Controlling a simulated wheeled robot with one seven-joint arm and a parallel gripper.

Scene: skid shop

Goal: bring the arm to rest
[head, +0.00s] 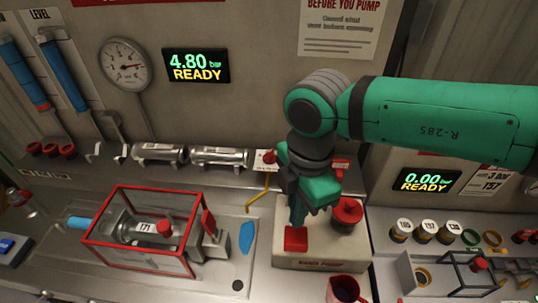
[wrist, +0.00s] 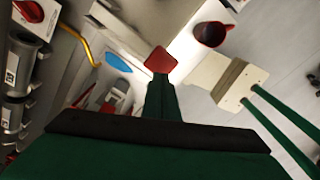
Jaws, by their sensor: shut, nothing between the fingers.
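My gripper (head: 297,219) hangs from the green arm, pointing down over the beige pump box at the right of the bench. Its fingers are shut with nothing between them. The fingertips are at or just above a red square pad (head: 295,239) on the box; I cannot tell whether they touch it. In the wrist view the shut fingers (wrist: 161,78) point at the same red pad (wrist: 160,59). The arm reaches in from the right edge of the head view, bent at the elbow.
A red knob (head: 347,211) sits right beside my gripper. A dark red mug (head: 345,290) stands in front of the box. A red-framed cage (head: 140,262) is at left, metal cylinders (head: 219,157) behind. Displays read 4.80 (head: 196,65) and 0.00 (head: 425,180), both READY.

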